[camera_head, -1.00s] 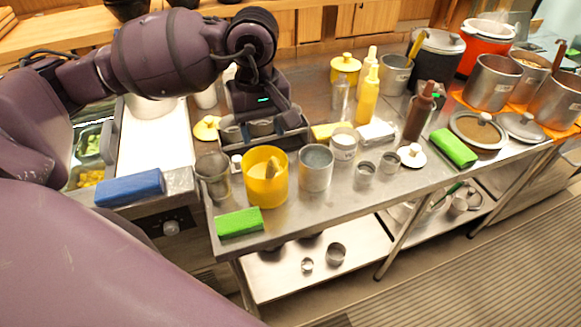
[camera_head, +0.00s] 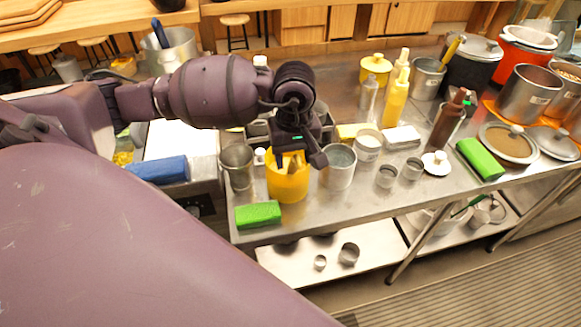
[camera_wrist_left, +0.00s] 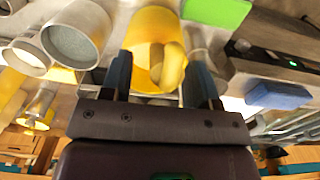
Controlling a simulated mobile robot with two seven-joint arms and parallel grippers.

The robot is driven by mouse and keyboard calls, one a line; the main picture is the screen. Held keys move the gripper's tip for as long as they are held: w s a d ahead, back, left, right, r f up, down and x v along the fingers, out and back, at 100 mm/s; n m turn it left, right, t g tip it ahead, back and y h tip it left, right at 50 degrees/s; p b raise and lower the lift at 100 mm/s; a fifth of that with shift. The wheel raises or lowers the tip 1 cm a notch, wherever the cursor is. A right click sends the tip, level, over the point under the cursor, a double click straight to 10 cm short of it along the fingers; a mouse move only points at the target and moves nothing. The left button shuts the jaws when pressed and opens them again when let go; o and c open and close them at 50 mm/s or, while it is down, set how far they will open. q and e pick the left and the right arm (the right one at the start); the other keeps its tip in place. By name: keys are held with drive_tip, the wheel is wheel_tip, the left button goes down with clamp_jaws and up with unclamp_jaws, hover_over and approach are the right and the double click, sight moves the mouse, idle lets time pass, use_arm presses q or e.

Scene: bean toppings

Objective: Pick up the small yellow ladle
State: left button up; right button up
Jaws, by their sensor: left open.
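A yellow handle, apparently of the small yellow ladle (camera_wrist_left: 172,66), stands in a yellow cup (camera_head: 288,188) near the front of the metal table. The cup also shows in the left wrist view (camera_wrist_left: 150,28). My left gripper (camera_head: 290,156) is open and points down over the cup. In the left wrist view its two fingers (camera_wrist_left: 160,68) are on either side of the handle, with gaps visible. The ladle's lower end is hidden in the cup. My right gripper is not in view.
A glass (camera_head: 236,166) stands left of the cup and a metal cup (camera_head: 339,167) right of it. A green sponge (camera_head: 258,214) lies in front. Another yellow handle (camera_head: 451,50) sticks out of a metal pot (camera_head: 427,78) at the back.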

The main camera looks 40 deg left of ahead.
use_arm(q)
drive_tip(key=shift+f, duration=0.8)
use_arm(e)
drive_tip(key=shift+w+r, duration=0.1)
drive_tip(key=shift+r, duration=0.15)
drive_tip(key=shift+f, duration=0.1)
use_arm(q)
drive_tip(key=c, duration=0.7)
clamp_jaws()
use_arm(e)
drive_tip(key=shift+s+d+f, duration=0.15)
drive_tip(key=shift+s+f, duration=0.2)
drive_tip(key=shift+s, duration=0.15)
use_arm(q)
drive_tip(key=shift+r, duration=0.15)
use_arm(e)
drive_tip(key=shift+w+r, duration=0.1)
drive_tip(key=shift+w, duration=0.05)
